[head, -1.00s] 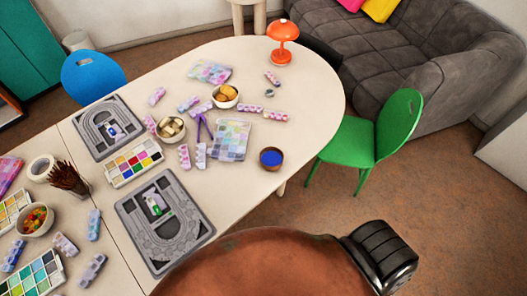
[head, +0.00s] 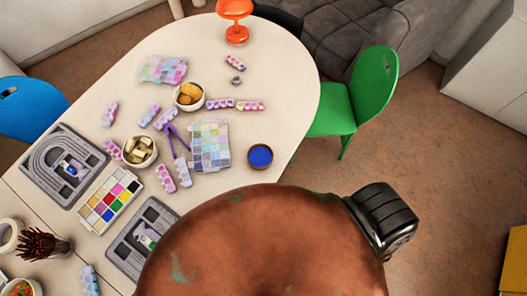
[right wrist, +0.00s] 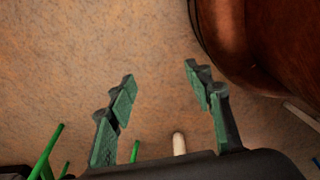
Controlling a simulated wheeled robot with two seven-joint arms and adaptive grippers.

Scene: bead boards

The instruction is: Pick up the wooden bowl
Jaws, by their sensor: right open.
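The wooden bowl (head: 260,157) is small and brown with blue contents. It stands upright on the pale table near its right edge in the head view. Nothing touches it there. My right gripper (right wrist: 160,73) shows only in the right wrist view, where it is open and empty above the brown floor. The bowl is not in that wrist view. My left gripper is not in view.
A clear bead box (head: 210,146) lies just left of the bowl. White bowls (head: 189,96) (head: 139,151), bead strips and a paint set (head: 109,200) crowd the table further left. A green chair (head: 360,98) stands by the right edge. Table around the bowl's right is clear.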

